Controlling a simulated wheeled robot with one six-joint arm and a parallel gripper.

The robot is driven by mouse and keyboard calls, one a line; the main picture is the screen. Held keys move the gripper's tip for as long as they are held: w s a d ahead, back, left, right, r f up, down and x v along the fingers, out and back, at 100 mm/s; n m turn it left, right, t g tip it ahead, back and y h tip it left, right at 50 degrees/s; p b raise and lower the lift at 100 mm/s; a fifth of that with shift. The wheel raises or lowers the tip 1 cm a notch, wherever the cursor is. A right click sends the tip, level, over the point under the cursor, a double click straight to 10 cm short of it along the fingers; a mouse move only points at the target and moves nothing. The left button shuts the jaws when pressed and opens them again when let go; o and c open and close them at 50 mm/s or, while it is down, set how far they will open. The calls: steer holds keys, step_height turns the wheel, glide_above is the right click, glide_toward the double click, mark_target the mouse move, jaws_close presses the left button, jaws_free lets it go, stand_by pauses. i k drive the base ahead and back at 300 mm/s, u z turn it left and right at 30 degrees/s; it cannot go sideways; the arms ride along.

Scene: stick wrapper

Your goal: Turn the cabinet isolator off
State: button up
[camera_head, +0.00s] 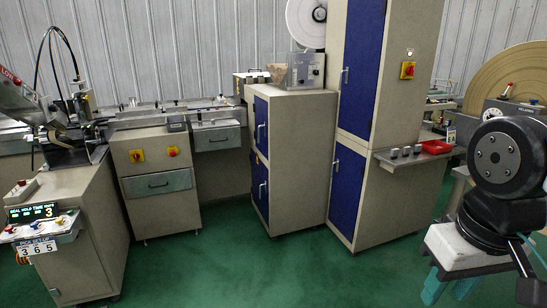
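My arm (505,160) shows at the right edge as a dark joint, well to the right of and nearer than the cabinet. My gripper's fingers cannot be made out in this view.
The green floor (260,275) in front is clear.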

mark_target(409, 70)
steer(key=i, duration=1.95)
steer(key=z, duration=0.8)
steer(key=i, duration=0.95)
steer(key=z, duration=0.45)
